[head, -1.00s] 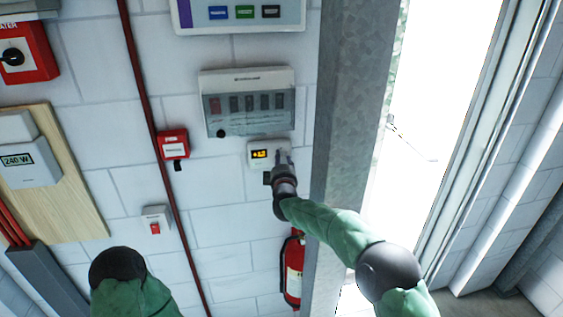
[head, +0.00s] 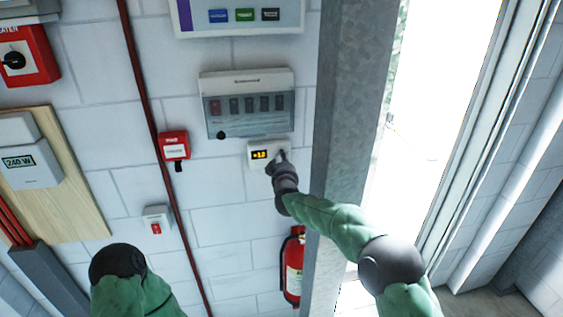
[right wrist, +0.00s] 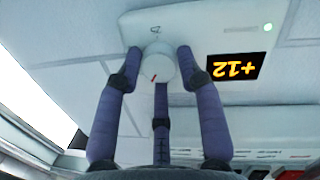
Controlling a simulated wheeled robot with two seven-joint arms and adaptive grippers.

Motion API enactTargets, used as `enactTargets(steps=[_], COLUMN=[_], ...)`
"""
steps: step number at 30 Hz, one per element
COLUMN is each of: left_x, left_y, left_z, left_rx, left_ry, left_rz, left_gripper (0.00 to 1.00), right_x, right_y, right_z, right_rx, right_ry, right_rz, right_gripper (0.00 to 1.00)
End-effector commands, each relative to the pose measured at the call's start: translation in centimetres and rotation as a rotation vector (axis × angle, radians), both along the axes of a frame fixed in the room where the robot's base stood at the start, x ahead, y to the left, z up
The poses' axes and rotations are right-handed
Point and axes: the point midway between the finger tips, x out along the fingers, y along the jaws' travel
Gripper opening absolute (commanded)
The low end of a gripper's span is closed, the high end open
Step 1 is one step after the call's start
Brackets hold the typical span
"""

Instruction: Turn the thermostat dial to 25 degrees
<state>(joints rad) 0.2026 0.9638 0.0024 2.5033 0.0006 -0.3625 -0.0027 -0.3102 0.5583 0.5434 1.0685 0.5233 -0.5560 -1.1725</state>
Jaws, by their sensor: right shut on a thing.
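The white thermostat (head: 258,153) is on the block wall, below the breaker panel. Its lit display (right wrist: 235,68) is upside down in the right wrist view and seems to read +12; its digits are too small to be sure of in the head view. The round white dial (right wrist: 158,62) has a red mark pointing down and slightly left in the right wrist view. My right gripper (right wrist: 156,68) is shut on the dial, its dark fingers around the rim; it also shows in the head view (head: 279,158). My left gripper is not visible; only part of my left arm shows.
The breaker panel (head: 248,104) hangs just above the thermostat. A metal post (head: 350,120) stands close to its right. A red call point (head: 174,146) is to the left, and a fire extinguisher (head: 294,268) hangs below.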

Motion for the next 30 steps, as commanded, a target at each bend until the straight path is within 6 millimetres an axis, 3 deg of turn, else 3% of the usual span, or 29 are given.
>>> enactTargets(steps=[16, 17, 19, 30], left_x=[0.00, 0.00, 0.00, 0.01], left_y=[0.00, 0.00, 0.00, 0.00], left_z=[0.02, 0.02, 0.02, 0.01], left_rx=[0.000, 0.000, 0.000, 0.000], left_ry=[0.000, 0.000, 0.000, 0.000], left_rz=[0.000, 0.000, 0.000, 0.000], left_gripper=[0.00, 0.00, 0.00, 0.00], right_x=[0.00, 0.00, 0.00, -0.09], right_y=[0.04, 0.04, 0.04, 0.00], right_z=[0.12, 0.13, 0.12, 0.09], right_rx=[0.032, 0.032, 0.032, 0.032], right_ry=[0.005, 0.005, 0.005, 0.006], right_rz=[0.001, 0.001, 0.001, 0.000], right_gripper=[0.05, 0.41, 0.60, 0.61])
